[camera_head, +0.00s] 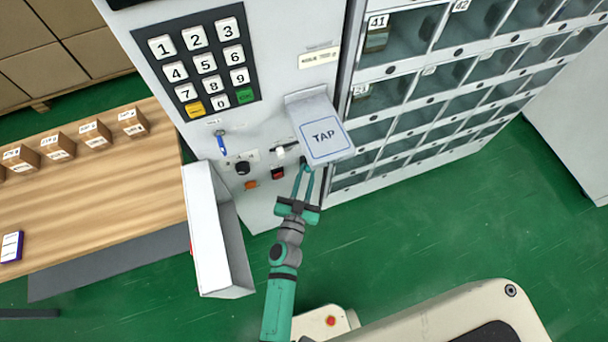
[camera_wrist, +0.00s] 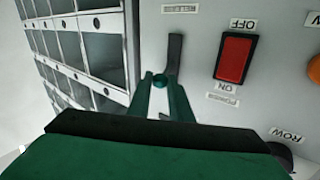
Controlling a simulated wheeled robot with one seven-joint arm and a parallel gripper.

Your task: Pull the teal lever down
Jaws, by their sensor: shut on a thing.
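The teal lever shows in the wrist view as a small round teal knob (camera_wrist: 160,82) at a dark upright slot (camera_wrist: 174,52) in the pale machine panel. My gripper (camera_wrist: 161,84) has its two teal fingers closed around the knob, one on each side. In the head view my gripper (camera_head: 305,164) reaches up to the panel just under the TAP reader. The lever cannot be made out there behind the fingers and the reader. The wrist view shows the panel's labels upside down, and the slot runs toward the top of that picture from the knob.
The TAP reader (camera_head: 323,136) juts out just above my fingers. A red ON/OFF switch (camera_wrist: 234,57) sits beside the slot. Glass lockers (camera_head: 415,118) stand on the other side. A white open bin (camera_head: 212,235) sticks out at the left, by a wooden table (camera_head: 80,185).

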